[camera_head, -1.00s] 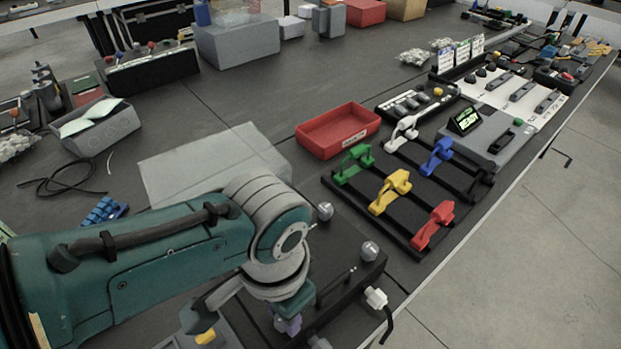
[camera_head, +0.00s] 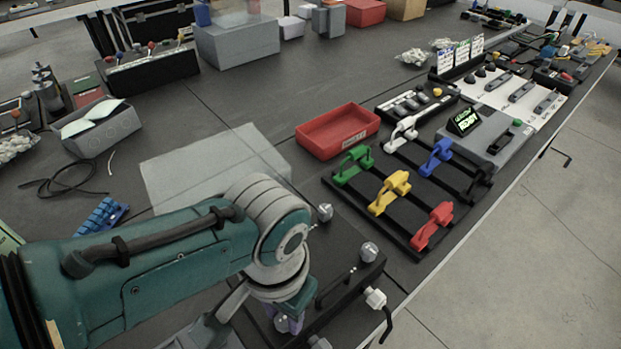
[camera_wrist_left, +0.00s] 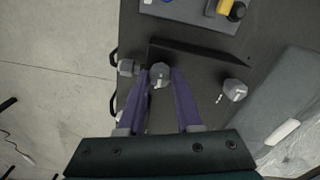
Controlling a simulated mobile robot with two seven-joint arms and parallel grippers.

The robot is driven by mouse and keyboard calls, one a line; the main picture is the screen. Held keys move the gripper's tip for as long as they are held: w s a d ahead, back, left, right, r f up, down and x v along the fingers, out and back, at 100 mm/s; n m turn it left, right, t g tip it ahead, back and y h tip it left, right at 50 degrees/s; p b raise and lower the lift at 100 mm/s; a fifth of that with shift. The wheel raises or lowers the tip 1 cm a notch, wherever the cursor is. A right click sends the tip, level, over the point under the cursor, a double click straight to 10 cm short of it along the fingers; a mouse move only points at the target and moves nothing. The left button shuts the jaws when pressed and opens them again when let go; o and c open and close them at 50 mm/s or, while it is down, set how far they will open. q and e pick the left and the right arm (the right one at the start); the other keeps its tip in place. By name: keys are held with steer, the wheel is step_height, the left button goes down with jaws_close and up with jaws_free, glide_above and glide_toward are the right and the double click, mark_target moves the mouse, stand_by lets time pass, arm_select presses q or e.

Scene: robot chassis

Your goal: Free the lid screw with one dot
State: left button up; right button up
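The dark lid (camera_head: 335,262) lies near the table's front edge, with grey screw knobs at its corners. One knob (camera_head: 325,211) and another (camera_head: 369,252) show beside my left arm; small pale dots lie near the second. In the left wrist view a knob (camera_wrist_left: 160,77) stands between the purple fingers of my left gripper (camera_wrist_left: 161,72). The fingers are spread around it; contact is unclear. Another knob (camera_wrist_left: 235,89) is to the right, with small pale dots beside it. In the head view the left gripper (camera_head: 290,325) points down, partly hidden by its wrist. My right gripper is out of view.
A light connector-like piece (camera_head: 375,298) and black handles sit at the lid's front edge. A red tray (camera_head: 338,130) and a rack with coloured handles (camera_head: 400,195) stand to the right. A pale translucent sheet (camera_head: 200,170) lies behind my arm. The floor begins past the table edge.

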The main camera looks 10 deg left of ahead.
mark_target(284, 317)
arm_select(q)
steer(key=o, duration=0.4)
steer(key=shift+r, duration=0.1)
step_height(284, 317, up, 8)
steer(key=p, duration=0.4)
steer(key=shift+r+p, duration=0.25)
steer(key=shift+p, duration=0.15)
steer(key=shift+r, duration=0.6)
